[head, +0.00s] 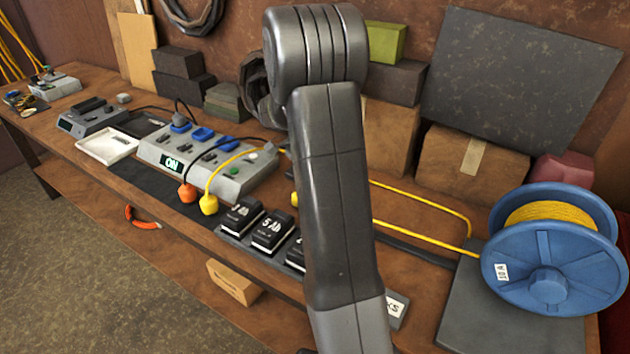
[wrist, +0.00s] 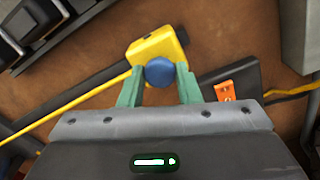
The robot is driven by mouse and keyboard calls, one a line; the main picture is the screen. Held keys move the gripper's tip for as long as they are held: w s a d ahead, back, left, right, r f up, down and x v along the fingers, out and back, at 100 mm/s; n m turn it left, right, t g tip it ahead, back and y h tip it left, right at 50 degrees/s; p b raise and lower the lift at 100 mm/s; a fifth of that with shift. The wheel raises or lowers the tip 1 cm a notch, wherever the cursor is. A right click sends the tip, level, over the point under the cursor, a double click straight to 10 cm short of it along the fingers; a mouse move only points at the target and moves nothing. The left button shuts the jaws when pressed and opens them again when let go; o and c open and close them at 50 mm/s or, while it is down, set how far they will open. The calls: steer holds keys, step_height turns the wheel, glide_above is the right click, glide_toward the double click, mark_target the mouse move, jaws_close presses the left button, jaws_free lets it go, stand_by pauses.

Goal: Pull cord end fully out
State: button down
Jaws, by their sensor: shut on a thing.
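The cord end looks like a yellow block (wrist: 150,48) with a round blue part (wrist: 160,72) in the wrist view. My gripper (wrist: 159,82) has its two green fingers on either side of the blue part and is shut on the cord end. A yellow cord (wrist: 85,98) runs off to the lower left. In the head view my arm hides the gripper, and only a small yellow piece (head: 294,199) shows at the arm's left edge. The blue reel (head: 549,251) holds yellow cord at the right, and cord (head: 425,236) runs from it behind my arm.
A grey power unit (head: 228,180) reading "ON" has an orange plug (head: 187,192) and a yellow plug (head: 208,204) hanging at its front. Black labelled blocks (head: 272,232) stand by the bench's front edge. Boxes (head: 464,180) line the back. An orange tag (wrist: 226,92) lies right of my gripper.

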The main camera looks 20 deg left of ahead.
steer(key=shift+w+a+r, duration=0.1)
steer(key=shift+a+r, duration=0.05)
steer(key=c, duration=1.1)
jaws_free()
steer(key=shift+a, duration=0.15)
steer(key=shift+o, duration=0.2)
step_height(320, 180, up, 14)
steer(key=shift+f, duration=0.2)
step_height(320, 180, down, 14)
steer(key=shift+r, duration=0.1)
steer(key=shift+d, duration=0.3)
